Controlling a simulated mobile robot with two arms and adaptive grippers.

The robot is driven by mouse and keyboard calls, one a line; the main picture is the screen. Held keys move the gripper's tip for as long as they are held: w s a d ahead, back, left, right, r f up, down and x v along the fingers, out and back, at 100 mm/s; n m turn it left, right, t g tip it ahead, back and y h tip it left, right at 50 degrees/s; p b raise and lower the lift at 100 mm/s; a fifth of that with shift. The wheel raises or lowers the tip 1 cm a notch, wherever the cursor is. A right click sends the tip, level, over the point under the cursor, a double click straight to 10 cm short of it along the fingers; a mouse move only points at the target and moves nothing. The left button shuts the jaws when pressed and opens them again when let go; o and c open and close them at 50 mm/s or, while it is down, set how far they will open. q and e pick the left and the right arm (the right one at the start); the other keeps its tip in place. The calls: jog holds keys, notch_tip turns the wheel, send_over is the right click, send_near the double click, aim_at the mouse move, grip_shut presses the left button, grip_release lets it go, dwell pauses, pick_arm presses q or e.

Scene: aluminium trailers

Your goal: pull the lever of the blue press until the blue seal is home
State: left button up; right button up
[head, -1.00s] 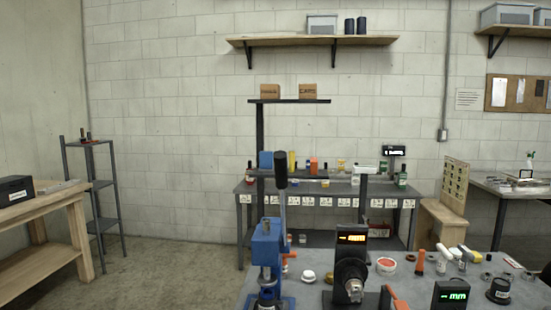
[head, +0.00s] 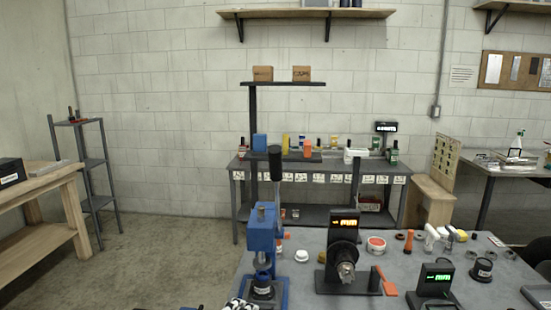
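The blue press (head: 262,240) stands at the left front of the grey table. A dark round part with a white label (head: 262,287) sits below the ram on the press base. I cannot make out a blue seal there. A black and white piece that looks like my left gripper (head: 240,304) shows at the bottom edge, beside the foot of the press and apart from the lever. Its fingers cannot be made out. My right gripper is not in view.
A white cap (head: 301,256) and a red-topped tub (head: 376,245) lie nearby.

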pick_arm(q)
jog(key=w+d+r+m+t, duration=0.1)
jog(key=w+r+m+t, duration=0.1)
jog(key=r+m, duration=0.45)
jog(key=w+d+r+m+t, duration=0.15)
jog(key=r+m, duration=0.25)
jog(key=r, duration=0.5)
jog(key=m+t, duration=0.3)
jog(key=m, duration=0.4)
send_near(273, 163)
jog(key=shift+h, duration=0.3)
jog(key=w+p, duration=0.1)
jog(key=w, duration=0.3)
jog(key=w+d+p, duration=0.1)
jog(key=w+p, duration=0.1)
jog(key=w, duration=0.2)
jog(key=w+p, duration=0.2)
jog(key=w, duration=0.2)
jog(key=shift+d, duration=0.4)
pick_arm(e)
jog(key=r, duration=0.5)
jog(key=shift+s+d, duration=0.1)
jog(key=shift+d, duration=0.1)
pick_arm(q)
jog(key=shift+r, duration=0.1)
grip_shut()
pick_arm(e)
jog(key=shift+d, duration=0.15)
